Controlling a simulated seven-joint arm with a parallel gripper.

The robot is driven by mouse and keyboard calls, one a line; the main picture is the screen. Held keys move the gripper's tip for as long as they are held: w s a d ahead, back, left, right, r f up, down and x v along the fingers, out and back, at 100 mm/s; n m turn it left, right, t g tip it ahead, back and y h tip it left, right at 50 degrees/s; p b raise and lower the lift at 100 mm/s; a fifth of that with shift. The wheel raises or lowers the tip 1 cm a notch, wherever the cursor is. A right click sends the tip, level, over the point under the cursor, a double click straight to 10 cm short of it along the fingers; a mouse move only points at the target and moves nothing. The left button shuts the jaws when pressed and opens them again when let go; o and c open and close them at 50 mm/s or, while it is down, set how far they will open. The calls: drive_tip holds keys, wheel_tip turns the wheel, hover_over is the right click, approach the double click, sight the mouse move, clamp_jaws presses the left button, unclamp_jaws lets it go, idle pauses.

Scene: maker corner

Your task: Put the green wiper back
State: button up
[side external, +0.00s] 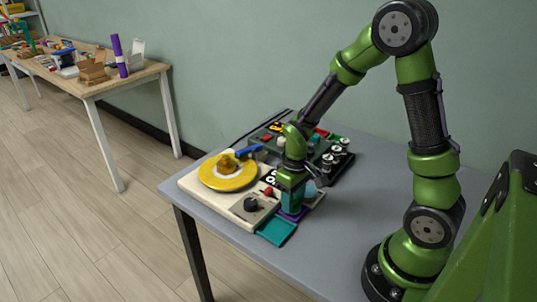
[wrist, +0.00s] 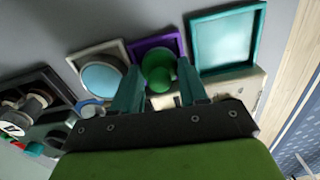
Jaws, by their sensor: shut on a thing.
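My gripper (wrist: 160,88) points down over the near part of the work table, its two teal fingers apart with the green wiper between them. The green wiper (wrist: 158,66) shows in the wrist view as a dark green round part with a brighter green knob. It overlaps the purple square tray (wrist: 138,47); I cannot tell whether it touches the tray floor. In the side view my gripper (side external: 291,204) is over the purple tray (side external: 292,215), and I cannot make out the wiper there.
A teal square tray (side external: 276,232) lies beside the purple one. A grey tray with a light-blue disc (wrist: 103,77) is on the other side. A yellow plate (side external: 216,181), black knob (side external: 251,204) and red button (side external: 268,192) stand near. Dark trays with jars (side external: 340,157) are behind.

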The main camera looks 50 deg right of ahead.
drive_tip(key=shift+f, duration=0.25)
drive_tip(key=o, duration=1)
drive_tip(key=shift+o, duration=0.2)
drive_tip(key=shift+r, duration=0.1)
drive_tip(key=shift+r, duration=3.45)
